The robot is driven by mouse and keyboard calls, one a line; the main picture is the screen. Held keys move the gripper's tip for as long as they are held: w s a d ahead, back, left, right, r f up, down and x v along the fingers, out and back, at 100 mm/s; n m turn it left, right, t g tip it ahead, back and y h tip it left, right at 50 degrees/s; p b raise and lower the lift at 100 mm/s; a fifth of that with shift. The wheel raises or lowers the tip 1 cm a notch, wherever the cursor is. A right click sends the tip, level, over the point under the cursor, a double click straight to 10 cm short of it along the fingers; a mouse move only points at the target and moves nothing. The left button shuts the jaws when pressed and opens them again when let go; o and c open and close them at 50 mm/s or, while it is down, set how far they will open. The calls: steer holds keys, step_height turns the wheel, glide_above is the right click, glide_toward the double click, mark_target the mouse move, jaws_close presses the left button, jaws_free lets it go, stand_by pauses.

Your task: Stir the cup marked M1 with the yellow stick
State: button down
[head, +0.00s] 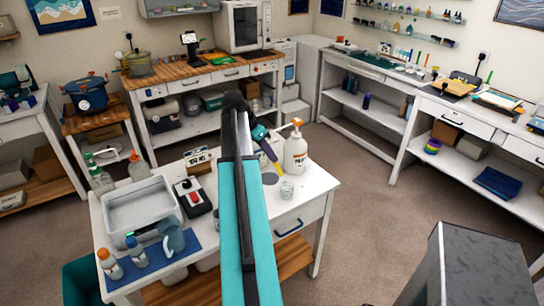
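A small clear cup (287,189) stands near the right end of the white worktable (315,205); I cannot read any mark on it. My teal arm rises through the middle of the head view and hides part of the table. A teal and dark part shows just right of the arm's far end, left of the pump bottle. My gripper is not clearly made out there, and I cannot see its fingertips.
A white pump bottle (295,153) stands behind the cup. A white tub (142,212), a device with a red switch (193,198), a blue mat (205,238) with a jug (171,238), and small bottles fill the left side. Counters line the back and right; open floor lies between.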

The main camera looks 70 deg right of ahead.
steer(key=shift+r+p, duration=0.35)
steer(key=shift+r, duration=0.65)
